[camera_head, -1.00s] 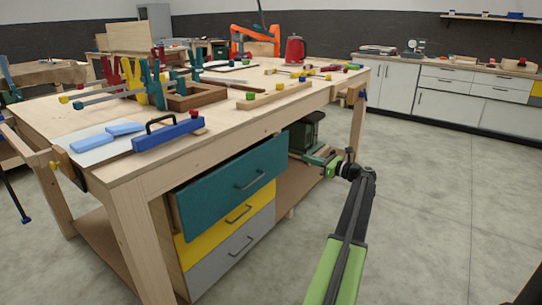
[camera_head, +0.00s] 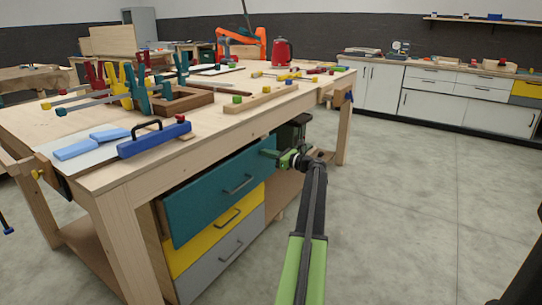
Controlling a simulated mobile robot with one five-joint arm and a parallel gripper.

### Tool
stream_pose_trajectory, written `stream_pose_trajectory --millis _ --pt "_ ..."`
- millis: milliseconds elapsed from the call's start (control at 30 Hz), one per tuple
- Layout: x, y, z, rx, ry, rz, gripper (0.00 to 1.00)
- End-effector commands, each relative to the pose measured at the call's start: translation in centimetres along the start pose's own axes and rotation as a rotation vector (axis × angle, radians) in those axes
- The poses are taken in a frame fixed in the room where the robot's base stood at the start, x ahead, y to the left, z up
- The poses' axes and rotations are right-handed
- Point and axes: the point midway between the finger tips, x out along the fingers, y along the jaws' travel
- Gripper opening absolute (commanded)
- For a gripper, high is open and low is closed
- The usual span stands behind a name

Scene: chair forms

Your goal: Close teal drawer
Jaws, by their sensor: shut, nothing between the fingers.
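The teal drawer (camera_head: 205,198) is the top drawer under the workbench. Its front stands out past the drawers below, so it is partly open. It has a dark bar handle (camera_head: 240,184). My gripper (camera_head: 269,153) is shut and empty at the upper right end of the teal drawer front. I cannot tell whether it touches the front. My arm comes in from the lower right, to the right of the drawers.
The yellow drawer (camera_head: 190,252) and grey drawer (camera_head: 207,274) below look shut. Grey floor (camera_head: 420,220) on the right is clear.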

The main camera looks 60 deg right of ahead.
Motion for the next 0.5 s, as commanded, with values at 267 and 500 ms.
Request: stream_pose_trajectory --millis 267,500 --pt "0.1 0.1 0.0 0.000 0.000 0.001 0.00" --pt "3.0 0.0 0.0 0.000 0.000 0.004 0.00"
